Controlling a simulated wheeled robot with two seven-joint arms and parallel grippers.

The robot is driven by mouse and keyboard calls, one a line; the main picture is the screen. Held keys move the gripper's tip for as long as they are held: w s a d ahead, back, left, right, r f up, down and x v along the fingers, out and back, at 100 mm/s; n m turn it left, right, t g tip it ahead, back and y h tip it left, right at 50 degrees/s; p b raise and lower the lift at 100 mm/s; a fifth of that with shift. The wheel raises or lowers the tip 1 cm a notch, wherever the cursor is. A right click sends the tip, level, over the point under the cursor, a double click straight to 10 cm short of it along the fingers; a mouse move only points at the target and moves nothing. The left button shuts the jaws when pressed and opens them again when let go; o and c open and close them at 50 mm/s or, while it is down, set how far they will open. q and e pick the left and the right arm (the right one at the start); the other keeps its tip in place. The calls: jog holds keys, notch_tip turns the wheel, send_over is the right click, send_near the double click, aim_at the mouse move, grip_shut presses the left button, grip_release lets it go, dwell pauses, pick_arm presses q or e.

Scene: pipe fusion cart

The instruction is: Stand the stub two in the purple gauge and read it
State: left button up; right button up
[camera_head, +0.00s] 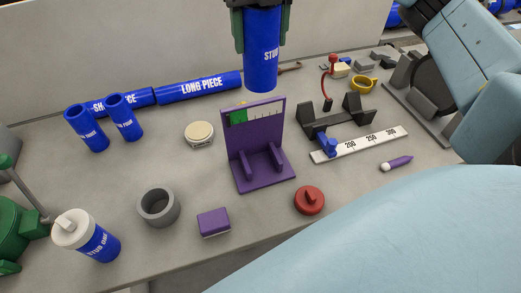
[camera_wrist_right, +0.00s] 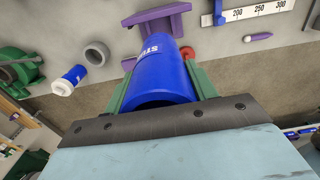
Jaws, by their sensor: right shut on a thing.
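A blue stub marked "STUB" (camera_head: 262,62) is held upright in my right gripper (camera_head: 262,12), above and just behind the purple gauge in the head view; the rest of its label is hidden. In the right wrist view the stub (camera_wrist_right: 160,72) sits between the green fingers of the right gripper (camera_wrist_right: 160,85). The purple gauge (camera_head: 240,150) stands on the table with an upright plate, a green patch and scale marks near its top, and two ribs on its base. The stub is clear of the gauge's base. The gauge shows partly in the right wrist view (camera_wrist_right: 158,14). My left gripper is not in view.
A white-capped stub (camera_head: 88,235), grey ring (camera_head: 158,206), purple block (camera_head: 214,222) and red knob (camera_head: 310,200) lie in front. A white ruler (camera_head: 360,144) lies right.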

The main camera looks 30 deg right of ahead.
notch_tip(320, 180, down, 28)
jog(key=b, duration=0.1)
jog(key=shift+r, duration=0.2)
jog(key=shift+f, duration=0.1)
jog(key=o, duration=0.7)
jog(key=shift+f+b, duration=0.15)
jog(key=shift+b, duration=0.15)
jog(key=shift+c, duration=0.2)
jog(key=o, duration=0.4)
jog(key=shift+o, duration=0.2)
